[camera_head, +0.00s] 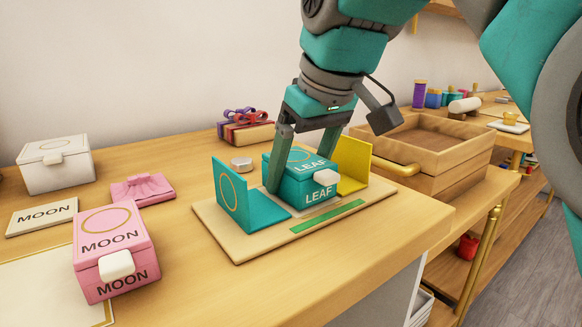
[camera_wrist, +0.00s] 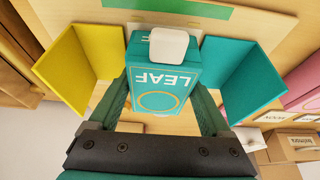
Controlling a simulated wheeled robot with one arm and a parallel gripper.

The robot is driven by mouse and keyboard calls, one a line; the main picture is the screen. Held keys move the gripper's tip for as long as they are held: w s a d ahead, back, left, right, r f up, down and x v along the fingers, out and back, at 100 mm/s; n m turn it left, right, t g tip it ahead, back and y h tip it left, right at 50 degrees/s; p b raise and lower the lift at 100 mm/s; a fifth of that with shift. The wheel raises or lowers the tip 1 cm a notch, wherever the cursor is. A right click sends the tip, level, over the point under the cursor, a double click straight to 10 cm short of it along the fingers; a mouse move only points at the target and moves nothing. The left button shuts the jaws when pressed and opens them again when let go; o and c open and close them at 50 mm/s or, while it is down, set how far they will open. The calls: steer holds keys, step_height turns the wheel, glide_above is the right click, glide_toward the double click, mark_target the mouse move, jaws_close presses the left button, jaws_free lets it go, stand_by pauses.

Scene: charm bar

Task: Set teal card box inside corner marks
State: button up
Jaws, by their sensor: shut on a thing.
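The teal card box (camera_head: 306,183), marked LEAF with a white front tab, is between the fingers of my gripper (camera_head: 298,168), which is shut on its sides. The box is upright over a wooden board (camera_head: 238,244). A teal angled upright (camera_head: 240,198) stands to its left and a yellow one (camera_head: 356,168) to its right. The wrist view shows the box (camera_wrist: 163,80) between the yellow upright (camera_wrist: 78,65) and the teal upright (camera_wrist: 240,80), apart from both. I cannot tell whether the box touches the board. Corner marks are not clearly visible under it.
A green strip (camera_head: 328,216) runs along the board's front. A pink MOON box (camera_head: 113,252), a MOON card (camera_head: 42,217), a pink piece (camera_head: 141,189) and a white box (camera_head: 56,164) stand left. A wooden tray (camera_head: 428,150) is at right. The table's front edge is close.

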steer(key=shift+f, duration=0.4)
stand_by(1.2)
steer(key=o, duration=1.2)
steer(key=shift+r+p, duration=1.9)
steer(key=shift+r, duration=1.65)
